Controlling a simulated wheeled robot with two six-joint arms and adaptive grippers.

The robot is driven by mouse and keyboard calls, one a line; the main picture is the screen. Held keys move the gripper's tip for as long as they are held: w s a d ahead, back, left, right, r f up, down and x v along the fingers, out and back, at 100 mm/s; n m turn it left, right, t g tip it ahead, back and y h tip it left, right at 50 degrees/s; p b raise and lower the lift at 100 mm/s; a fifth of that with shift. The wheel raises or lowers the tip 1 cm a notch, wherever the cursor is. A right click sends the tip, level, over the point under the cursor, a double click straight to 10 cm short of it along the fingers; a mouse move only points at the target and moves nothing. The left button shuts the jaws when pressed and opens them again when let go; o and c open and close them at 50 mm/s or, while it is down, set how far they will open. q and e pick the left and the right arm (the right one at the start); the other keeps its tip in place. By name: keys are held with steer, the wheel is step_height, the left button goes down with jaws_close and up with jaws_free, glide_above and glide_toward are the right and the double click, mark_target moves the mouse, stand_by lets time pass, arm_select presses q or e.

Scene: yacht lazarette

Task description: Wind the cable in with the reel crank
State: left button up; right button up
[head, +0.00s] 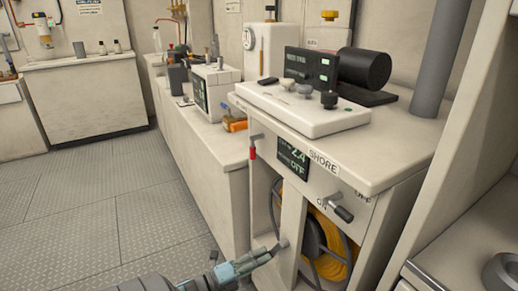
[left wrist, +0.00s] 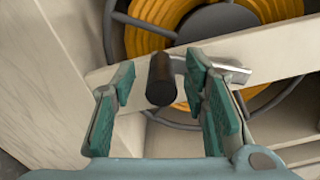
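The cable reel (head: 312,238), wound with yellow-orange cable (head: 333,243), sits inside the cabinet behind a pale upright post; it also shows in the left wrist view (left wrist: 222,22). The crank's black handle (left wrist: 161,80) points toward the wrist camera, in front of the post. My left gripper (head: 262,256) is at the handle. In the left wrist view its teal-padded fingers (left wrist: 160,92) are open on either side of the handle, with gaps showing on both sides. In the head view the fingers partly hide the handle. My right gripper is not in view.
The cabinet front carries a display (head: 293,160) reading 2.4 and OFF, a SHORE label, a switch lever (head: 342,213) by ON/OFF marks, and a red-gripped lever (head: 252,151). A pale worktop (head: 430,268) stands at right. The floor (head: 90,215) at left is clear.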

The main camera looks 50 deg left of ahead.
arm_select(q)
steer(key=s+a, duration=0.1)
steer(key=s, duration=1)
steer(key=shift+s+a, duration=0.3)
steer(key=shift+s, duration=0.1)
